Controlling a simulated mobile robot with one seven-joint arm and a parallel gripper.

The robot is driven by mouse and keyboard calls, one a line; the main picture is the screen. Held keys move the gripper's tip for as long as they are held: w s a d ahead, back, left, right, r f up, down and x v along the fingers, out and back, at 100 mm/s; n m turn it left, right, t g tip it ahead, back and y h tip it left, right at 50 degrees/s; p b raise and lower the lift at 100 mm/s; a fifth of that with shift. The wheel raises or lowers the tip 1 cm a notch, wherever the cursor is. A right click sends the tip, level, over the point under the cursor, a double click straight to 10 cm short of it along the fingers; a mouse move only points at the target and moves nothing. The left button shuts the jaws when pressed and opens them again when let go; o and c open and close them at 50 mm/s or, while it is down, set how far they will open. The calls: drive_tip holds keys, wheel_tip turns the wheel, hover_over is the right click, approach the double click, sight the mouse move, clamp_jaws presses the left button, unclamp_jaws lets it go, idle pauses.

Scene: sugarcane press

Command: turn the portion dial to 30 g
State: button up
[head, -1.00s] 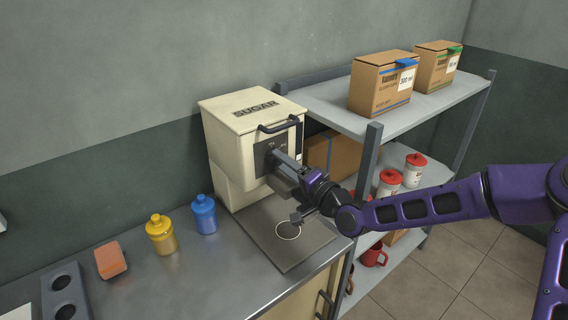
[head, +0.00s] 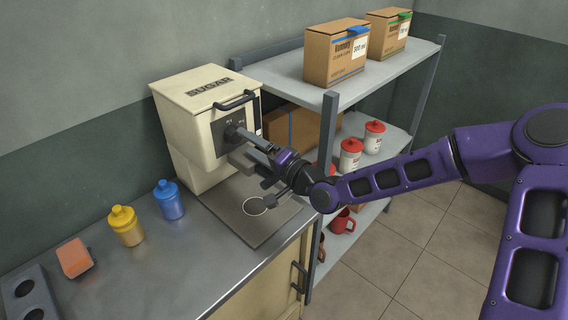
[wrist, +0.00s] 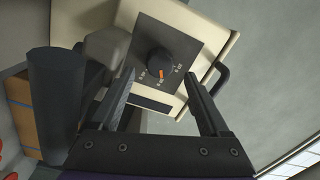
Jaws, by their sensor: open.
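The cream sugar dispenser (head: 190,120) stands on the metal counter, with SUGAR on its lid. Its dark front panel (wrist: 182,50) carries the portion dial (wrist: 160,60), a round black knob with an orange pointer mark. In the wrist view the mark points down in the picture, among small labels too small to read surely. My gripper (wrist: 160,76) is open, with one finger on each side of the dial's line of view; I cannot tell whether either touches it. In the head view my gripper (head: 247,137) is at the panel and hides much of the dial.
A plate with a white ring (head: 255,206) lies below the dispenser. A blue bottle (head: 169,200) and a yellow bottle (head: 125,226) stand left, near an orange sponge (head: 74,258). A grey shelf (head: 300,92) with boxes, red-lidded jars and mugs is right.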

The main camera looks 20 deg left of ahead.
drive_tip(key=v, duration=1.4)
drive_tip(key=shift+s+d, duration=0.2)
